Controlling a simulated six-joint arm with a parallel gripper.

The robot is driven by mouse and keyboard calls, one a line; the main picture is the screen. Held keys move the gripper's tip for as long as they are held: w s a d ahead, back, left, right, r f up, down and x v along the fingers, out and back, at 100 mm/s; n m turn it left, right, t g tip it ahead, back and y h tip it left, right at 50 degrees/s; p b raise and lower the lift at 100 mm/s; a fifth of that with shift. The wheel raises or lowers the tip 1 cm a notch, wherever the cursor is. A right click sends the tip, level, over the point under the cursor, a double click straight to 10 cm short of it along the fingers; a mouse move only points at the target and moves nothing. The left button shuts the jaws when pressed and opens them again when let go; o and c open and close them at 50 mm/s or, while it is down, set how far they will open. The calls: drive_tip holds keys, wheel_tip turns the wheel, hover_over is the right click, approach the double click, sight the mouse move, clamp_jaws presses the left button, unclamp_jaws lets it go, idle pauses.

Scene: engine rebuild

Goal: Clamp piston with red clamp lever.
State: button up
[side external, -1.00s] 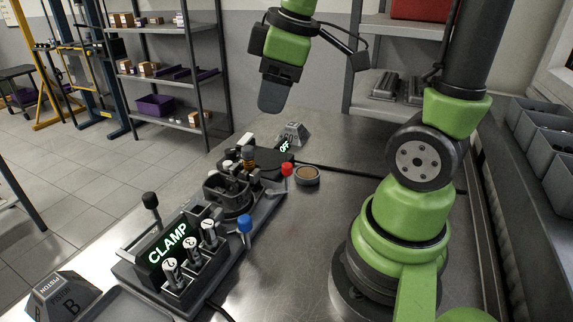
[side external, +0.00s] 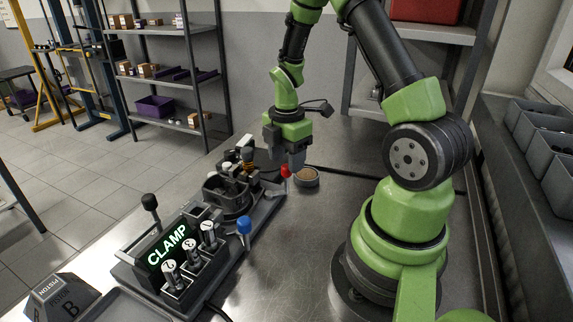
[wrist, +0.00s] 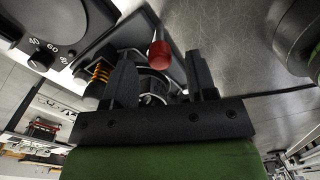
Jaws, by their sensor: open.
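The red clamp lever's knob (side external: 286,171) stands at the right edge of the dark fixture (side external: 262,206) in the side view. My gripper (side external: 296,163) points down just behind and above it. In the wrist view the red knob (wrist: 160,56) shows between the two spread fingers of my gripper (wrist: 161,62), with a gap on both sides. The fingers are open and hold nothing. A round metal part (wrist: 153,86) lies partly hidden between the fingers; I cannot tell if it is the piston.
A lit CLAMP display (side external: 167,246), a blue-knobbed lever (side external: 244,224) and a black-knobbed lever (side external: 149,202) are at the fixture's near end. A small round dish (side external: 306,177) sits right of the red knob. The bench top in front of my base is clear.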

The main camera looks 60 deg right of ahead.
drive_tip(key=shift+f, duration=1.1)
drive_tip(key=shift+c, duration=0.3)
drive_tip(key=c, duration=0.9)
